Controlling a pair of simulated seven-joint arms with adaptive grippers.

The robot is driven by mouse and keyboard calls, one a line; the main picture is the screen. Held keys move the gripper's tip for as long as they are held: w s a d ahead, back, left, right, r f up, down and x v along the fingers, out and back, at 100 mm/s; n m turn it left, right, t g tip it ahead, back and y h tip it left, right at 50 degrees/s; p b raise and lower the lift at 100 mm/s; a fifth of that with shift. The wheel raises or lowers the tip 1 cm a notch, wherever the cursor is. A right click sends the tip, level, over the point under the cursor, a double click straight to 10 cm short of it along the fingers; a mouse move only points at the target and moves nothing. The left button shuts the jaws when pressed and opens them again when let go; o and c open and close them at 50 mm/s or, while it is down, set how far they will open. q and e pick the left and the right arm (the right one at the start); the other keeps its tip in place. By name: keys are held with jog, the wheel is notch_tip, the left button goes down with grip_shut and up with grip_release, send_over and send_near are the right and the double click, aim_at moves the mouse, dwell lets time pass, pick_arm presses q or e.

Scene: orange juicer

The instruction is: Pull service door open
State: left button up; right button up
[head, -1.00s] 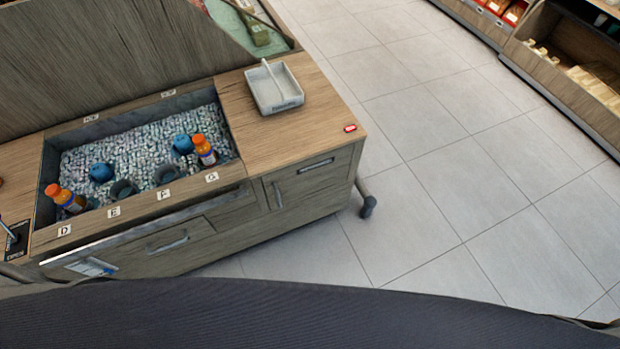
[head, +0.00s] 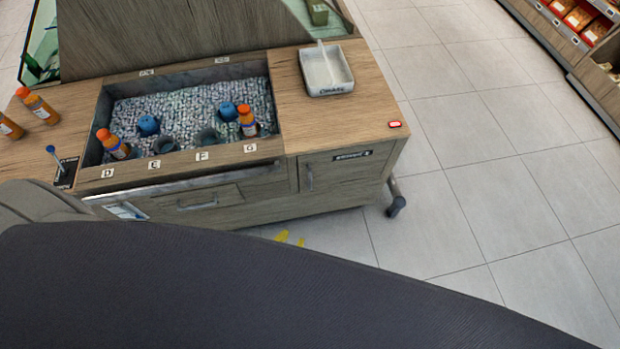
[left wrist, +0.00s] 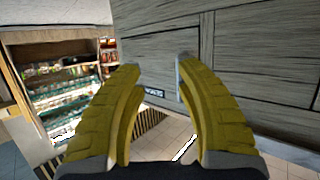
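The service door (head: 338,172) is a small grey-brown wood panel at the right end of the cart front. It has a dark label (head: 352,155) and a thin upright handle (head: 309,177), and it looks closed. My left gripper (head: 291,239) shows only as yellow tips low in front of the cart, below the door. In the left wrist view the two yellow fingers (left wrist: 158,72) are spread wide with nothing held. An upright metal handle (left wrist: 182,80) shows beside the right fingertip, with a small label (left wrist: 154,92) to its left. Contact cannot be told. My right gripper is out of view.
The cart top holds an ice bin (head: 190,80) with orange-capped bottles and a white tray (head: 327,70). A caster (head: 396,200) stands under its right end. Tiled floor to the right is clear. Store shelves (head: 590,60) stand far right.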

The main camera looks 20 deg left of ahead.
aim_at(310, 180)
pick_arm(q)
jog(key=w+a+r+n+t+y, duration=0.15)
jog(key=w+r+t, duration=0.25)
jog(key=r, duration=0.5)
jog(key=w, duration=0.5)
jog(key=w+d, duration=0.1)
jog(key=w, duration=1)
jog(key=shift+w+d, duration=0.35)
grip_shut()
jog(key=shift+s, duration=0.1)
